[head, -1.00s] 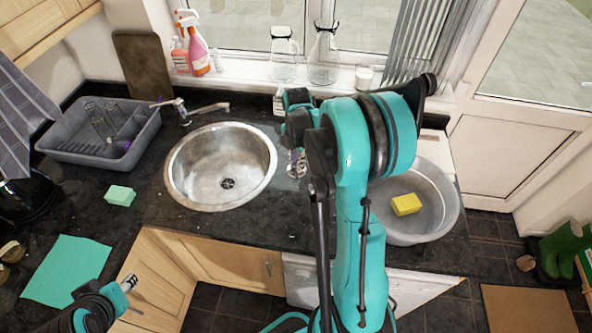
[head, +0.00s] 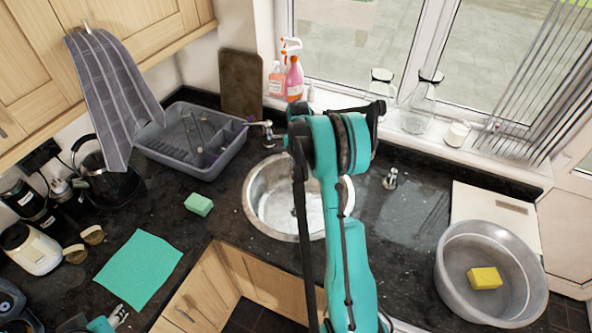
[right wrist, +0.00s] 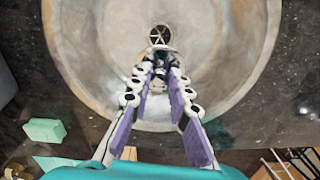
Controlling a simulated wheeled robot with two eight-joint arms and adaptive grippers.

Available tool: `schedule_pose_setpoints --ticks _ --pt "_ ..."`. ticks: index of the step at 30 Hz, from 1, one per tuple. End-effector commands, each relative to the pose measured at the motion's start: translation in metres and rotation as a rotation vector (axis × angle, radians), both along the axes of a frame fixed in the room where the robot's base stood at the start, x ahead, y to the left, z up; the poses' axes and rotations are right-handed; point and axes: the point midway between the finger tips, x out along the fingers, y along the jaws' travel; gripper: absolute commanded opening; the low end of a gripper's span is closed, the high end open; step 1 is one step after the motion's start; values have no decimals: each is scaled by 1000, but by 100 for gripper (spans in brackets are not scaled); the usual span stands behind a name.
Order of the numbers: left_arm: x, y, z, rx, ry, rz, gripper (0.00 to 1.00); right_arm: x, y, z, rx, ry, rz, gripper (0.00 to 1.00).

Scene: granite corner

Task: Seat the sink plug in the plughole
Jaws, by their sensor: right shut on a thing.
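The round steel sink (head: 262,205) is set in the dark worktop in the head view, partly hidden behind my right arm. The right wrist view shows the plughole (right wrist: 159,35) at the bottom of the bowl. My right gripper (right wrist: 159,67) points into the bowl, just short of the plughole in the picture. It is shut on a small, dark and shiny thing, which I take for the sink plug (right wrist: 160,74), mostly hidden between the fingertips. I cannot tell its height above the hole. My left gripper (head: 118,315) is low at the left, its jaws unclear.
The tap (head: 267,130) stands behind the sink, beside a grey dish rack (head: 165,150). A green sponge (head: 198,204) and green cloth (head: 140,268) lie left. A small chrome thing (head: 390,180) stands right of the sink. A basin (head: 455,285) holds a yellow sponge (head: 485,278).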

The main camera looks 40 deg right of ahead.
Motion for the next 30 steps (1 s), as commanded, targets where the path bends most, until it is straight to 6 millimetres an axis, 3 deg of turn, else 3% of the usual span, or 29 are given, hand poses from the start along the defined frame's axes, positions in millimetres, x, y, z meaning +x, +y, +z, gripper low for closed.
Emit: schedule_pose_setpoints --ticks 21,30 --pt "0 0 -43 0 0 0 40 0 0 -85 0 0 0 0" --pt "0 0 -52 0 0 0 40 0 0 -106 0 0 0 0"
